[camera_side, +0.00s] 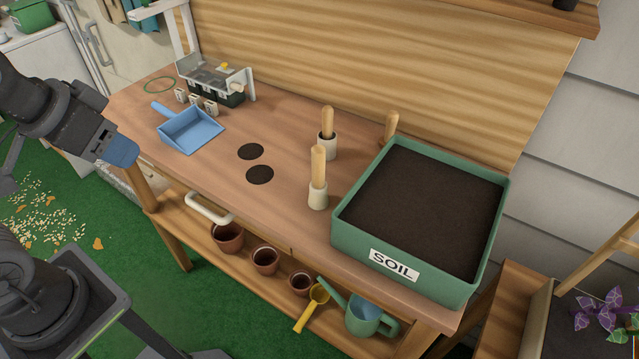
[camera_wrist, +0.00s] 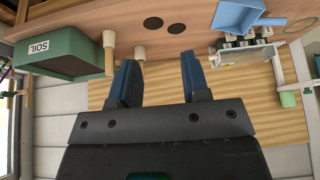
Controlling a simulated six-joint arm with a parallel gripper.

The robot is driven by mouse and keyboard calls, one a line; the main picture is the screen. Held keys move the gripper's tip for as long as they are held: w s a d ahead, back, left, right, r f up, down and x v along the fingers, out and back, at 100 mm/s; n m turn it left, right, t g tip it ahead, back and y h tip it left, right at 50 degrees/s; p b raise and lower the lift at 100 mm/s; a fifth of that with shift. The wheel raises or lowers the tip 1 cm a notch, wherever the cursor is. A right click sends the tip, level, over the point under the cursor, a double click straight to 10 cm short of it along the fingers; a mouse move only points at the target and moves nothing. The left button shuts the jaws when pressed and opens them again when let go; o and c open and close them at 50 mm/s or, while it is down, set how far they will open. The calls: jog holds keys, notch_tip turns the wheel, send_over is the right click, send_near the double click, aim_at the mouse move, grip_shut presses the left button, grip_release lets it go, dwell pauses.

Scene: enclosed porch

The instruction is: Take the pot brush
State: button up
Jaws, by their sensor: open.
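No thing in view is plainly a pot brush. Two upright wooden handles in pale cup-like bases stand on the bench in the side view, a rear one (camera_side: 327,122) and a front one (camera_side: 318,168). A third wooden handle (camera_side: 391,126) stands behind the soil box, its lower part hidden. I cannot tell which, if any, is the brush.
A green soil box (camera_side: 350,238) fills the bench's right end. A blue dustpan (camera_side: 190,130), a small rack (camera_side: 222,88) and two dark discs (camera_side: 259,174) are left of the handles. Clay pots (camera_side: 265,261), a yellow scoop (camera_side: 309,308) and a watering can (camera_side: 366,316) are on the lower shelf.

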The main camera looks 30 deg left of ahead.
jog(key=shift+o, duration=0.4)
jog(key=shift+o, duration=0.7)
jog(key=w+d+r+n+g, duration=0.2)
jog(key=w+d+r+n, duration=0.25)
jog(key=w, duration=0.35)
jog(key=n+g, duration=0.4)
jog(key=n, duration=1)
send_near(318, 149)
jog(key=shift+m, duration=0.25)
jog(key=f, duration=0.5)
jog(key=s+f, duration=0.1)
jog(key=f, duration=0.1)
jog(key=shift+f, duration=0.15)
jog(key=shift+w+f, duration=0.15)
jog(key=shift+f, duration=1.25)
jog(key=shift+w+f, duration=0.2)
jog(key=shift+f, duration=1.25)
